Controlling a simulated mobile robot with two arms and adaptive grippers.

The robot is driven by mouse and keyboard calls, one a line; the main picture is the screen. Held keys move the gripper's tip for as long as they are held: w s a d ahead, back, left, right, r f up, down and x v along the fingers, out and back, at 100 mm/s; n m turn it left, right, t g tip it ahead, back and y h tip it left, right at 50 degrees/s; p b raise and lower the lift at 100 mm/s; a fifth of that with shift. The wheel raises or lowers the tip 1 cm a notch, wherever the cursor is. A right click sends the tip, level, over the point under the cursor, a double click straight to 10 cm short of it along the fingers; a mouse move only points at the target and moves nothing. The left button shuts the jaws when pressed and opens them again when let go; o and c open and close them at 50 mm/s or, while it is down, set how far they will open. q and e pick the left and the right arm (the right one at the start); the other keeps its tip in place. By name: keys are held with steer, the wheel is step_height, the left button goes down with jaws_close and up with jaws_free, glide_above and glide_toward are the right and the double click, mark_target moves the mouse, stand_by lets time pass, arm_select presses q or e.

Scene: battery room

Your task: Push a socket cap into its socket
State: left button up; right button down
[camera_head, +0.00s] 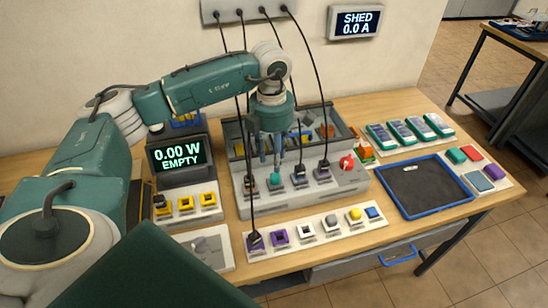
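A white strip (292,247) along the table's front carries a row of sockets or caps. They include an open purple socket (279,237), a white one (305,230), a grey one (331,222), a yellow one (355,214) and a blue one (373,212). A black plug with a cable stands in the leftmost purple socket (256,242). My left gripper (270,163) points down over the grey panel (330,194), just above a teal piece (275,180). Its fingers are apart with nothing visible between them. My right gripper is not in view.
Cables hang from a wall rail (246,15) to the panel and the strip. A meter (180,157) reads 0.00 W EMPTY, beside yellow sockets (186,203). A red knob (347,163) sits on the panel. A blue-rimmed tray (426,213) and green-trimmed modules (410,128) stand right.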

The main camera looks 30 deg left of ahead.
mark_target(274, 175)
arm_select(q)
step_height(274, 175, up, 4)
steer(key=shift+f+p, duration=0.1)
steer(key=shift+p, duration=0.85)
